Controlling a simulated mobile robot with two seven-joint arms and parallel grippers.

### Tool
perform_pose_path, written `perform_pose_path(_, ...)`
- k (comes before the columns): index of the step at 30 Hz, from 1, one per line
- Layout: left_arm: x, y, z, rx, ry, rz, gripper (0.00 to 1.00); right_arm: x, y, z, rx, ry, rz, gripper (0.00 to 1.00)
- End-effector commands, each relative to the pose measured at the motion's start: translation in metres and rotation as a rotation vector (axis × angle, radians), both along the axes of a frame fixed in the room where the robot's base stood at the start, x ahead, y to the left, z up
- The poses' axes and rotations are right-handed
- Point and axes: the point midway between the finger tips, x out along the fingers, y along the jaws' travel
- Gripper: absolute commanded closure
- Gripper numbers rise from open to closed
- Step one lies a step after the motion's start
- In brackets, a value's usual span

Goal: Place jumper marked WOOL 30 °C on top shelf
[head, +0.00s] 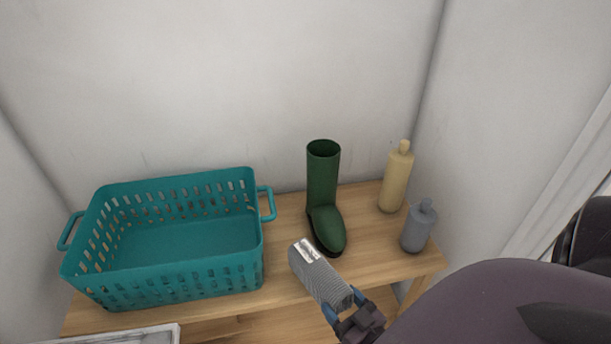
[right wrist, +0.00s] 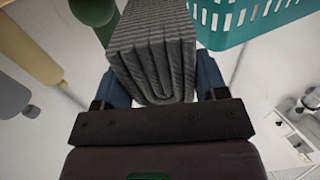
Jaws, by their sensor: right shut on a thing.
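A folded grey striped jumper (head: 318,274) with a pale label on its far end is held in my right gripper (head: 345,310). The label's writing is too small to read. In the right wrist view the jumper (right wrist: 155,50) sits between the two blue fingers of the right gripper (right wrist: 165,85), its folded layers facing the camera. In the head view it shows over the front edge of the wooden shelf (head: 285,270), in front of a green boot. I cannot tell whether it touches the shelf. My left gripper is not in view.
An empty teal basket (head: 190,278) fills the shelf's left side. A green boot (head: 322,190) stands right of it. A yellow bottle (head: 396,180) and a grey bottle (head: 418,230) stand at the right end. Bare wood shows between basket and boot. Walls close the back and sides.

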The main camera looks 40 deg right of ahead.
Motion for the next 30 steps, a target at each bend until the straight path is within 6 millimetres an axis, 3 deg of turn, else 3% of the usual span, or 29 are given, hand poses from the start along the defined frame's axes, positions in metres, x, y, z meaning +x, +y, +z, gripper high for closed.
perform_pose_path(6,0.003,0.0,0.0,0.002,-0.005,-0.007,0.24,0.049,-0.007,0.0,-0.001,-0.005,0.002,0.68)
perform_pose_path(13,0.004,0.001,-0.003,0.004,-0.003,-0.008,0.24,0.089,-0.014,0.0,0.0,-0.003,0.001,0.68)
perform_pose_path(23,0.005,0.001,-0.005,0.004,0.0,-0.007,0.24,0.111,-0.018,0.001,0.0,-0.003,0.0,0.68)
perform_pose_path(30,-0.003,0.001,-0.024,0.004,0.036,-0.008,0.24,0.108,-0.017,-0.036,-0.001,0.005,0.001,0.68)
